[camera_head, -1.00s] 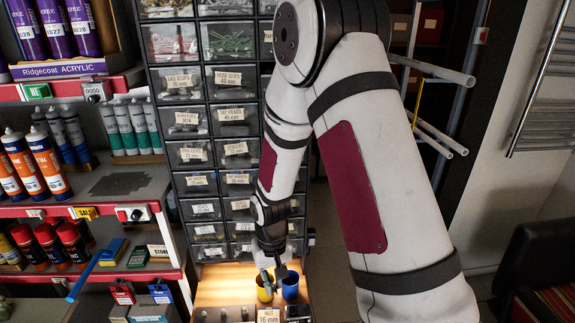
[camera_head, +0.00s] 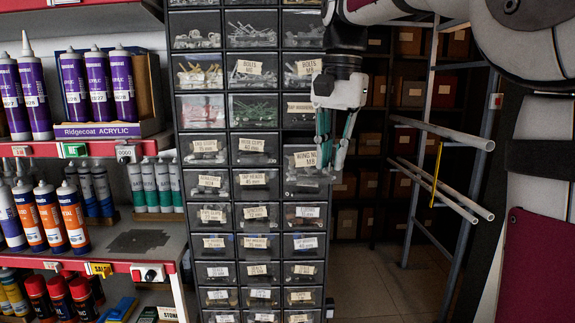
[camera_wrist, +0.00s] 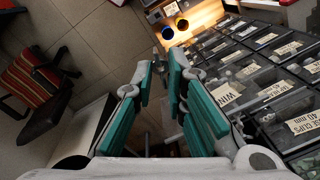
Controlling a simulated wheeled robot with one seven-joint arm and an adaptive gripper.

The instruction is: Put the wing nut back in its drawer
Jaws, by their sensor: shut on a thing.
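My gripper (camera_head: 331,170) is raised in front of the right column of the drawer cabinet, fingers pointing down. It is beside the drawer labelled wing nuts M8 (camera_head: 302,160), which seems to stand out from its neighbours. The fingers cover part of its label. In the wrist view, the teal-padded fingers of my gripper (camera_wrist: 162,72) come close together at the tips on a small grey piece (camera_wrist: 158,66), likely the wing nut; its shape is hard to make out. The label starting "WIN" (camera_wrist: 230,93) lies just right of the fingers.
Other labelled drawers (camera_head: 252,150) fill the cabinet. A shelf with purple cartridges (camera_head: 98,85) stands left. A rack with pale pipes (camera_head: 440,130) stands right.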

